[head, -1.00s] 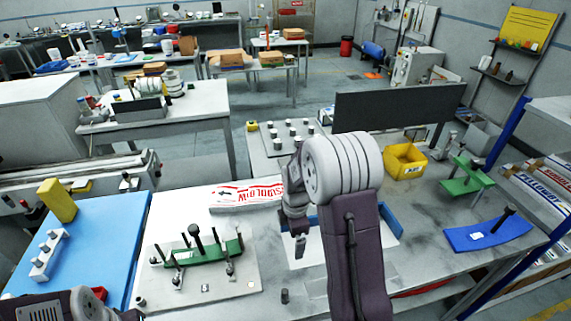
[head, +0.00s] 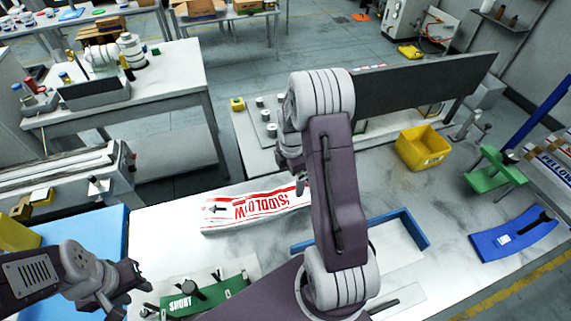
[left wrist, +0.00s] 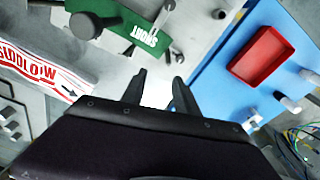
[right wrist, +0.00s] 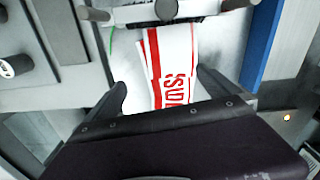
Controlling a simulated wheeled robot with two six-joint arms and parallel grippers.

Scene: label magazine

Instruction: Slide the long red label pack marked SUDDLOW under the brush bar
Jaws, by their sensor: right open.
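The long label pack (head: 232,214), white with red SUDDLOW print and a black arrow, lies flat on the grey table. My right arm covers its right end in the head view. It also shows in the left wrist view (left wrist: 38,68) and the right wrist view (right wrist: 178,62). My right gripper (right wrist: 162,82) is open, with the pack between and beyond its fingers; I cannot tell whether they touch. A grey bar (right wrist: 165,13) crosses beyond the pack's far end, possibly the brush bar. My left gripper (left wrist: 160,80) is open and empty, left of the green SHORT piece (head: 205,292).
A yellow bin (head: 423,148), a green stand (head: 494,172) and a blue curved piece (head: 512,236) stand farther right. A red tray (left wrist: 262,56) sits on the blue mat. A dark panel (head: 425,82) stands behind.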

